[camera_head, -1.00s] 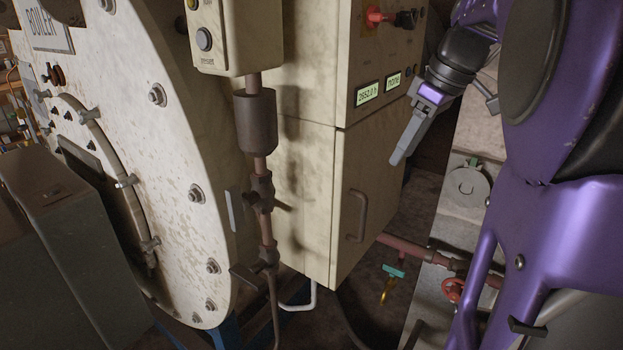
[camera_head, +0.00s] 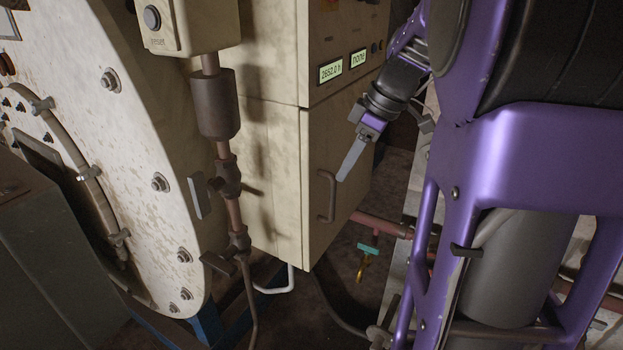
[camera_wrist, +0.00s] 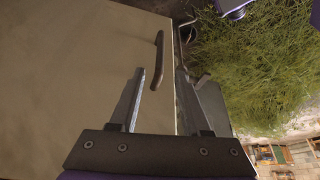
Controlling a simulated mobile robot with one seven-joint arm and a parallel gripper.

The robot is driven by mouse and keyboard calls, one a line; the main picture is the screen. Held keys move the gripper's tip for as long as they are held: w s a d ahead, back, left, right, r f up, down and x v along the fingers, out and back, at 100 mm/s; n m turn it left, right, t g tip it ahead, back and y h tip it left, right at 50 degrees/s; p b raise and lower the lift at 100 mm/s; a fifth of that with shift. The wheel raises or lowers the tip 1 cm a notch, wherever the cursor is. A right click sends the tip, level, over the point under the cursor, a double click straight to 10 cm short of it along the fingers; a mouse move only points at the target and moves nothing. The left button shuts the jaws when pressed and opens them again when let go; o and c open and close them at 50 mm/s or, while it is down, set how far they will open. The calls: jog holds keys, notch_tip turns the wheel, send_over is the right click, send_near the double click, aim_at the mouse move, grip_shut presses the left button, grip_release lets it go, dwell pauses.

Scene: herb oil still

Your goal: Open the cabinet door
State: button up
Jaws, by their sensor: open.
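The cabinet door (camera_head: 318,215) is the cream lower panel below the displays, and it looks shut. My gripper (camera_head: 345,176) is open and empty, pointing down toward the handle's upper end in the head view. In the wrist view my gripper (camera_wrist: 160,90) shows two fingers spread apart, with the door (camera_wrist: 70,70) filling the left side. I cannot tell whether a finger touches the door.
A brown vertical pipe (camera_head: 228,160) with valves stands left of the cabinet, beside the white boiler (camera_head: 140,150). A red pipe (camera_head: 380,224) with a teal-handled valve (camera_head: 368,249) runs low at right. Green herbs (camera_wrist: 250,60) fill the wrist view's upper right.

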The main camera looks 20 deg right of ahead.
send_over(332, 220)
jog(key=f, duration=0.6)
jog(key=shift+w+d+f, duration=0.1)
jog(key=shift+w+f, duration=0.25)
grip_shut()
dwell(0.9)
